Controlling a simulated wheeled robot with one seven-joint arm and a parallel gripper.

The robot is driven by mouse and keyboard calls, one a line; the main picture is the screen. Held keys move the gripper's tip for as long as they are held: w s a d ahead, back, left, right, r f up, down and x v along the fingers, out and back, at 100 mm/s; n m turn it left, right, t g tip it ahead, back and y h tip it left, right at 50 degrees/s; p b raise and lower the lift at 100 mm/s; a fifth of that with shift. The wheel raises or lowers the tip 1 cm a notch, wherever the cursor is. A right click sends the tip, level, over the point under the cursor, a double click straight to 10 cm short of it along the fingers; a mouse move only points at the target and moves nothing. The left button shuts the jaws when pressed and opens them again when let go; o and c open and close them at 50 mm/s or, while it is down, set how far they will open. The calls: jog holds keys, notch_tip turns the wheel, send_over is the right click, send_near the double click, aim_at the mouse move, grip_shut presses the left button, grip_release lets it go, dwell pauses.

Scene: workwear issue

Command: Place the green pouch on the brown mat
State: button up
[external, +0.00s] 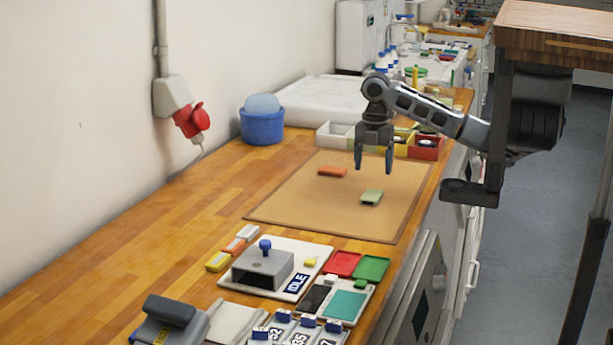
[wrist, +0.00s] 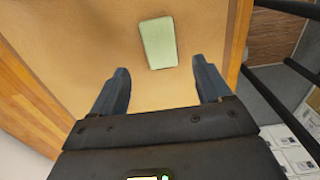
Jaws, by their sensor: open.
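The green pouch (external: 371,197) lies flat on the brown mat (external: 300,207), right of the mat's middle. In the wrist view the pale green pouch (wrist: 158,43) lies on the mat (wrist: 80,45), ahead of the fingertips. My gripper (external: 374,170) is open and empty above the mat, a little higher than the pouch and apart from it. In the wrist view my gripper (wrist: 160,75) has its two fingers spread, with bare mat between them.
An orange pouch (external: 332,172) lies on the mat's far part. Open boxes (external: 424,147) stand behind the mat, with a blue bucket (external: 262,125) at the back left. A grey device on a white plate (external: 263,268) and red and green trays (external: 371,269) sit in front. The left counter is clear.

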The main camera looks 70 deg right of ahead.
jog(key=shift+r, duration=2.2)
